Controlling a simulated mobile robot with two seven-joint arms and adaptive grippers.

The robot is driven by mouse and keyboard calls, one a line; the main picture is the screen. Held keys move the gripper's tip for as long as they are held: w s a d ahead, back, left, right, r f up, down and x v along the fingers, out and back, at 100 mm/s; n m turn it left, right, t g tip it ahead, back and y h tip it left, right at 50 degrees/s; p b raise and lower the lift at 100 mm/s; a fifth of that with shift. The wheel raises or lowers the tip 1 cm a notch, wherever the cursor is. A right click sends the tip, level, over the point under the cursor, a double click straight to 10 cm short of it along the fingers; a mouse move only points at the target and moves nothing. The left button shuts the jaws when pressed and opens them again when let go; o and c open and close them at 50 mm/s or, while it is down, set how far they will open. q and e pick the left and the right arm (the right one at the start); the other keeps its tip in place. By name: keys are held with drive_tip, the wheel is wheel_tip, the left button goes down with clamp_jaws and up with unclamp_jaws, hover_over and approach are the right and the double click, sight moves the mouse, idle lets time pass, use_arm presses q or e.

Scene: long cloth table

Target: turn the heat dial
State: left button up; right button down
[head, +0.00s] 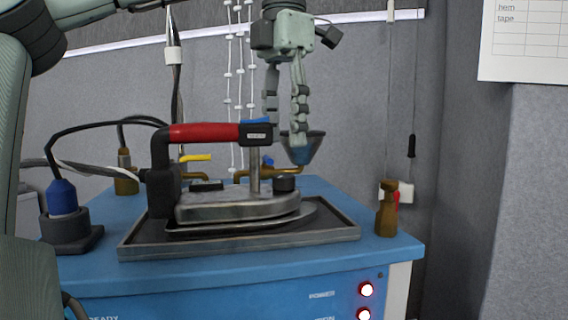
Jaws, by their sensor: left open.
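An iron with a red handle (205,133) and a grey metal body (235,204) rests in a dark metal tray (340,233) on a blue-topped unit. A short black round knob (285,184), which looks like the heat dial, stands on the iron's body right of the handle's metal post. Any marking on it is too small to read. My left gripper (286,128) is open, pointing down, and is above the knob and apart from it in the picture. Its fingers partly cover what is behind. My right gripper is not in view.
A dark funnel (303,148) and brass pipes with a yellow lever (195,158) show behind the iron. A blue plug (62,198) with cables stands at the left. Two lit buttons (367,290) are on the front.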

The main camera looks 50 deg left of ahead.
sight(284, 175)
use_arm(q)
wheel_tip(284, 175, down, 5)
drive_tip(key=shift+f, duration=0.55)
drive_tip(key=c, duration=1.1)
clamp_jaws()
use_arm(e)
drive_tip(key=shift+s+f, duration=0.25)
use_arm(q)
drive_tip(key=shift+m, duration=2.6)
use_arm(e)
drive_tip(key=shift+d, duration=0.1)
use_arm(q)
drive_tip(key=shift+m, duration=0.3)
